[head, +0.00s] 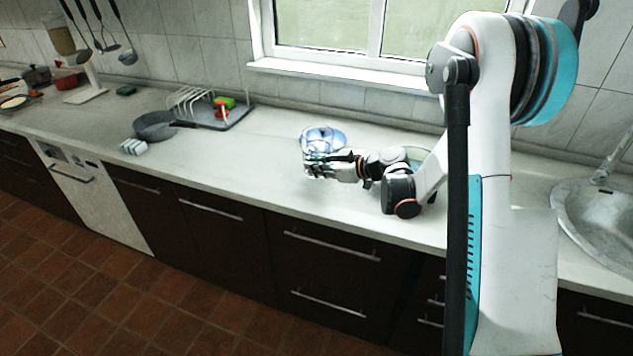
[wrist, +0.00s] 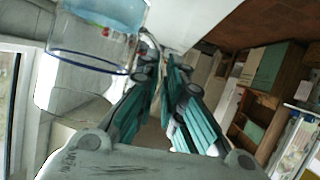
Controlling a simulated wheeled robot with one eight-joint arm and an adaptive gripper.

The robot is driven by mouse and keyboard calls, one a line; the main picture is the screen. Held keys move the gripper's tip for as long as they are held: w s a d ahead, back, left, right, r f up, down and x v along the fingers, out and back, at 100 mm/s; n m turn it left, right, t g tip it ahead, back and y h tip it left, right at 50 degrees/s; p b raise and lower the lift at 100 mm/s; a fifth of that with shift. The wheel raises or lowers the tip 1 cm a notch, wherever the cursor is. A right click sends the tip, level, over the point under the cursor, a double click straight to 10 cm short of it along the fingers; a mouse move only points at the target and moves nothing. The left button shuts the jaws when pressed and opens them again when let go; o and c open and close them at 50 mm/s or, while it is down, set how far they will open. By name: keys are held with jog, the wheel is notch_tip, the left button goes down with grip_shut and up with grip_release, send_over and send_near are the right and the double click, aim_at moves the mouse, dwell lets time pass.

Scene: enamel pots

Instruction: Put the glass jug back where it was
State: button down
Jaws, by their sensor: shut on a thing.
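The glass jug (head: 322,137) is clear with a bluish tint. It is at the middle of the counter in the head view, just behind my gripper (head: 318,165), which partly covers it. In the wrist view the jug (wrist: 95,45) is at the upper left, cut off by the top edge, with its round rim or base seen as a dark blue ring. My gripper (wrist: 160,68) has its fingers close together beside the jug, shut on what looks like its handle. The contact is small and partly hidden. I cannot tell whether the jug touches the counter.
A dish rack (head: 192,100) on a tray, a grey pan (head: 155,125) and a small striped block (head: 133,147) stand to the left. A rounded pot (head: 425,155) is partly hidden behind my arm. The sink (head: 600,215) is at right. The counter (head: 235,160) left of my gripper is clear.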

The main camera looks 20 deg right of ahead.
jog(key=shift+f+b, duration=0.65)
jog(key=shift+f, duration=1.55)
jog(key=c, duration=1.7)
grip_release()
jog(key=shift+s+d+r, duration=0.15)
jog(key=shift+d+r, duration=0.05)
jog(key=p+v, duration=0.2)
jog(key=v, duration=0.9)
jog(key=shift+s+d+r+p, duration=0.1)
jog(key=shift+s+r+p, duration=0.1)
jog(key=shift+p, duration=0.1)
